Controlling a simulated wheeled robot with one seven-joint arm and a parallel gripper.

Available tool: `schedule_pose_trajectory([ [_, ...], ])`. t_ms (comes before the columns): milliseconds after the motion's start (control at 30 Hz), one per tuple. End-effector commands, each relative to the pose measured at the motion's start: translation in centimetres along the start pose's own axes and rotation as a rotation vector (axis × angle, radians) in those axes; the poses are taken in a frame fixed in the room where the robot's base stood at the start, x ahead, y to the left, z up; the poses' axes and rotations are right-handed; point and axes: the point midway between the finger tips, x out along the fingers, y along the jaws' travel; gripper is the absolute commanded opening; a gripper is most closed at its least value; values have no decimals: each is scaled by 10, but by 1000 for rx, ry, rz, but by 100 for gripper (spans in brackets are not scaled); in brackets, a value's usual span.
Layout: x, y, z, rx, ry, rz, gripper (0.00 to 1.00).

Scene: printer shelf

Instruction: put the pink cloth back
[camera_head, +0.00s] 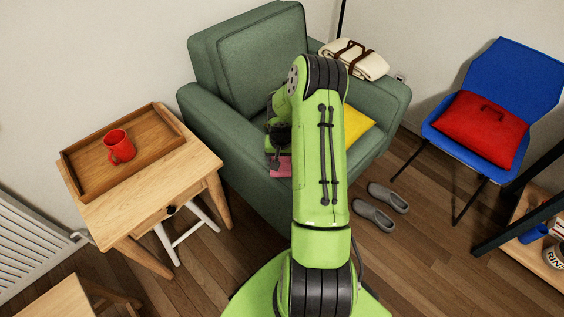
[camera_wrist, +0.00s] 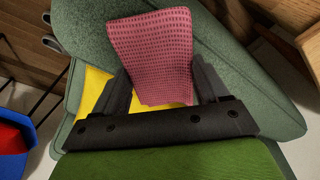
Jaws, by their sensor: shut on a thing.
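The pink cloth (camera_wrist: 152,50) has a waffle-like grid and stands out between the two dark fingers of my gripper (camera_wrist: 165,88) in the wrist view. My gripper is shut on it. My gripper (camera_head: 278,152) is mostly hidden there by my arm. I cannot tell whether the cloth touches the armchair.
A yellow cushion or cloth (camera_head: 356,124) lies on the armchair, partly behind my arm. A strapped cream blanket (camera_head: 354,60) rests on its right arm. A wooden side table (camera_head: 200,165) with a tray (camera_head: 162,115) and red mug (camera_head: 120,146) stands left. Grey slippers (camera_head: 381,207) lie on the floor.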

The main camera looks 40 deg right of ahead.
Motion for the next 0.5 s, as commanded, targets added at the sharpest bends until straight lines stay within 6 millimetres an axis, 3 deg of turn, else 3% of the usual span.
schedule_pose_trajectory([
  [33,9,0,1,0,0,0,36],
  [467,14,0,2,-1,1,0,36],
  [500,15,0,2,-1,0,0,75],
])
